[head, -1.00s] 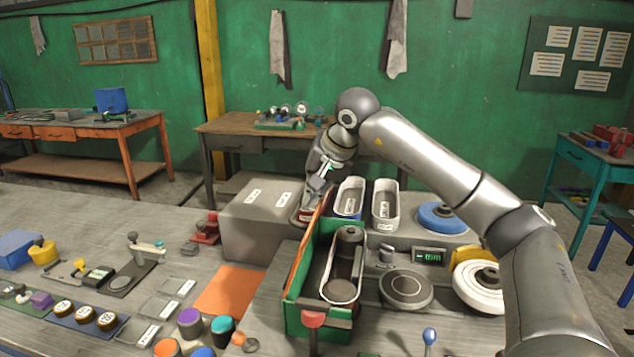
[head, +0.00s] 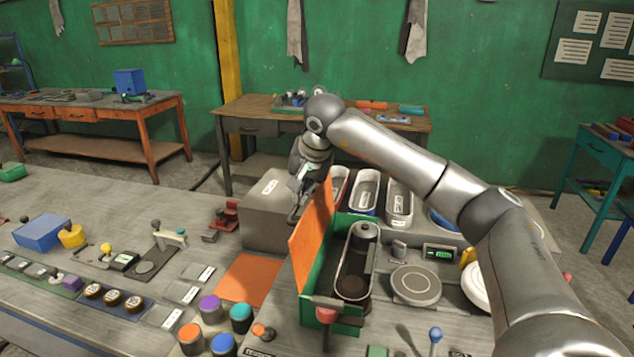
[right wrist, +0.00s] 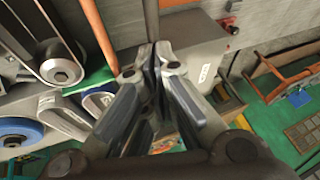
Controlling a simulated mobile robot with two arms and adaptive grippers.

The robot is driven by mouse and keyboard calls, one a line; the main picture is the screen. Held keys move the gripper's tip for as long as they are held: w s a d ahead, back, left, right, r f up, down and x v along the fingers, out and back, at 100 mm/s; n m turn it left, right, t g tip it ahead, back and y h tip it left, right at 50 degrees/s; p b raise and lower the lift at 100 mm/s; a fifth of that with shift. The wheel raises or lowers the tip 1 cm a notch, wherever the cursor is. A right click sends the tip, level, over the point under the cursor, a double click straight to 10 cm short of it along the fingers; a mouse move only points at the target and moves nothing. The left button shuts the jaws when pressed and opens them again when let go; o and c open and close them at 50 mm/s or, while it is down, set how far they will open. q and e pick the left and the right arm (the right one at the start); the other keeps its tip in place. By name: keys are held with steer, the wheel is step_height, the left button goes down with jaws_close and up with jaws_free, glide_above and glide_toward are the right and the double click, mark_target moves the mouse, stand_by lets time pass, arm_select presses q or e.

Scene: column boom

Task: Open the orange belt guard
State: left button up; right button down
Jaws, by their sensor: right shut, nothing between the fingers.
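The orange belt guard (head: 312,238) is a flat panel along the left side of a green housing (head: 338,267). It stands up steeply and leans to the left, leaving the belt and pulleys (head: 356,262) uncovered from above. My right gripper (head: 297,208) is at the guard's far left side, shut and empty; part of it is close behind the panel's far end. In the right wrist view the shut fingertips (right wrist: 155,58) are beside a narrow orange edge of the guard (right wrist: 98,35). I cannot tell whether they touch it. My left gripper is out of view.
A grey box (head: 268,217) stands left of the gripper. An orange mat (head: 250,279) lies left of the housing. A red knob (head: 326,315) is at the housing's front. Several colored jars (head: 210,308) stand at front left. Trays (head: 399,205) and a scale (head: 415,284) are to the right.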

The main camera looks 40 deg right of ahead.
stand_by(0.3)
step_height(320, 180, up, 9)
steer(key=s+a+p, duration=0.2)
steer(key=p, duration=0.4)
steer(key=shift+s+a+p, duration=0.2)
steer(key=shift+p, duration=0.2)
